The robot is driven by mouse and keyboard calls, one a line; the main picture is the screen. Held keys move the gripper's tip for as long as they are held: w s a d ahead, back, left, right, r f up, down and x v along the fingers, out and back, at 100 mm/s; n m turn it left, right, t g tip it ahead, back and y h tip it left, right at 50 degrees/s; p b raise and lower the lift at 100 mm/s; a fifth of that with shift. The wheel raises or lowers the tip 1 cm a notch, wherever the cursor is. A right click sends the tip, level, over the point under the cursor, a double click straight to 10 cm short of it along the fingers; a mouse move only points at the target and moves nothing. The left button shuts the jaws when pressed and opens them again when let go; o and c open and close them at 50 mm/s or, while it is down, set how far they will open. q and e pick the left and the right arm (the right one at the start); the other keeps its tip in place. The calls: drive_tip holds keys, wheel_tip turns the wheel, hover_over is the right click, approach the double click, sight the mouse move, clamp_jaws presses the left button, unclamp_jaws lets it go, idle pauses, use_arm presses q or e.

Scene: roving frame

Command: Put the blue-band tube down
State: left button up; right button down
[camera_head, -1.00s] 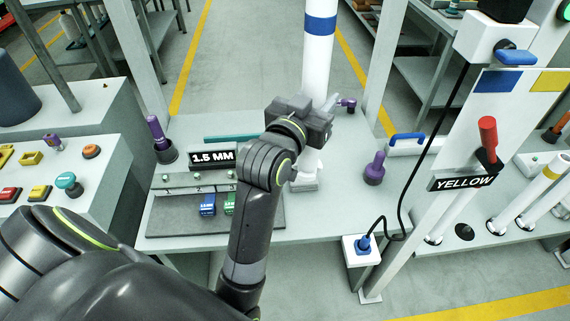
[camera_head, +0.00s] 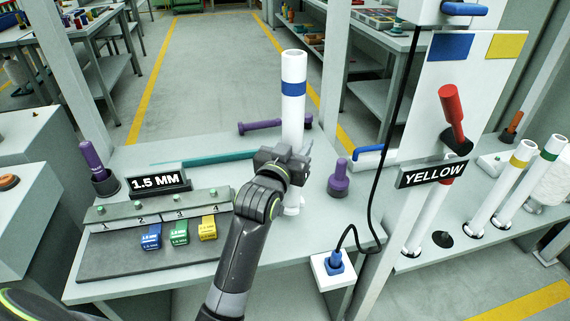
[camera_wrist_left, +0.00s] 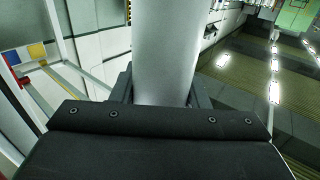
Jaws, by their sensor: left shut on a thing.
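The white tube with a blue band (camera_head: 293,88) is upright above the grey bench (camera_head: 330,232). My left gripper (camera_head: 291,165) is shut around its lower part. The tube's lower end shows just below the gripper, close to the bench top; I cannot tell whether it touches. In the left wrist view the tube (camera_wrist_left: 166,50) rises between the fingers of my left gripper (camera_wrist_left: 163,92). My right gripper is not in view.
A purple knobbed piece (camera_head: 339,180) stands right of the tube. A purple bar (camera_head: 272,125) lies behind it. A 1.5 MM sign (camera_head: 158,182) and coloured blocks (camera_head: 180,233) are at left. A black cable (camera_head: 386,150) hangs at right. Yellow-band (camera_head: 507,185) and green-band (camera_head: 540,175) tubes stand further right.

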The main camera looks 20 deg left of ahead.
use_arm(q)
drive_tip(key=shift+f, duration=2)
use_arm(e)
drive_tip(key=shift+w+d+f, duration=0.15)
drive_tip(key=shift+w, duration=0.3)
use_arm(q)
drive_tip(key=shift+f, duration=0.1)
drive_tip(key=o, duration=0.9)
drive_tip(key=shift+b, duration=0.3)
drive_tip(key=shift+o, duration=1)
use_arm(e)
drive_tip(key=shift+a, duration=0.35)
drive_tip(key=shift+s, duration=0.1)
